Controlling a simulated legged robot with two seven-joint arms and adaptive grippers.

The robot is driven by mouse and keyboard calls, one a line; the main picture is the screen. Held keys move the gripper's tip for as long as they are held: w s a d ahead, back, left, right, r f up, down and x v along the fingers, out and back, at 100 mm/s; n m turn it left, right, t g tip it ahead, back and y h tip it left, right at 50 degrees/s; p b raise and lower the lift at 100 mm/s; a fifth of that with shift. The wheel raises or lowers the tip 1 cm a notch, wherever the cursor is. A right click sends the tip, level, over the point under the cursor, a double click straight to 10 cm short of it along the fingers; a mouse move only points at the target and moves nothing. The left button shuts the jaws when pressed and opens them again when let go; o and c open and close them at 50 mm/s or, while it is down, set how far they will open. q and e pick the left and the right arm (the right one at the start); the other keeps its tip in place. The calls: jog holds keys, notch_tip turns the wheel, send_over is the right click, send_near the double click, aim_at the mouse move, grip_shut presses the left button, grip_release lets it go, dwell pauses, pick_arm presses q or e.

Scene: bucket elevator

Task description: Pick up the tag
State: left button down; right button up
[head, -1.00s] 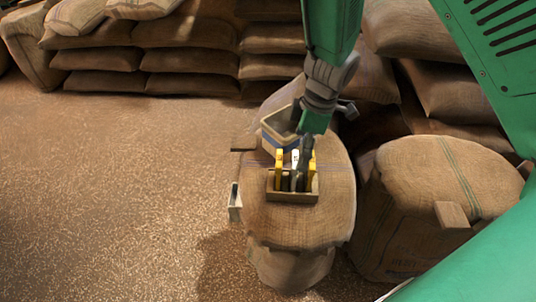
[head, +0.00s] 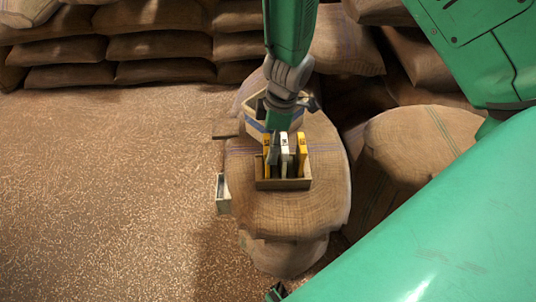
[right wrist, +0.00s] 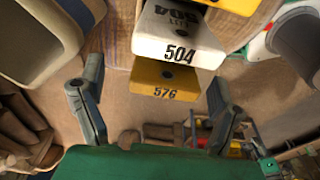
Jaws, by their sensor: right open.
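Thin upright tags stand in a small wooden box (head: 284,184) on a burlap sack: a yellow tag (head: 303,150), a white tag (head: 284,158) and another yellow tag (head: 266,160). In the right wrist view the white tag (right wrist: 178,35) reads 504 and a yellow tag (right wrist: 165,82) reads 576. Part of another yellow tag shows at the top edge. My right gripper (head: 274,140) is over the back of the box, close to the tags. Its fingers (right wrist: 155,85) are apart, with nothing held between them.
The box rests on a standing sack (head: 290,215). A blue-striped open container (head: 292,115) stands behind the tags. A small pale tray (head: 223,192) is at the sack's left side. Another full sack (head: 415,140) stands right. The floor at left is clear.

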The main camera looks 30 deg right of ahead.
jog(key=f, duration=0.1)
jog(key=a+f, duration=0.1)
jog(key=f+b, duration=0.1)
jog(key=f, duration=0.1)
jog(key=shift+w+a, duration=0.1)
jog(key=shift+a, duration=0.2)
jog(key=shift+w+a, duration=0.1)
jog(key=shift+a, duration=0.1)
jog(key=shift+d, duration=0.35)
jog(key=c, duration=1.1)
pick_arm(q)
jog(key=shift+a+f, duration=0.2)
jog(key=shift+f, duration=0.6)
jog(key=shift+a, duration=0.1)
pick_arm(e)
jog(key=shift+a, duration=0.15)
pick_arm(q)
jog(key=shift+r, duration=0.1)
pick_arm(e)
jog(key=shift+r, duration=0.1)
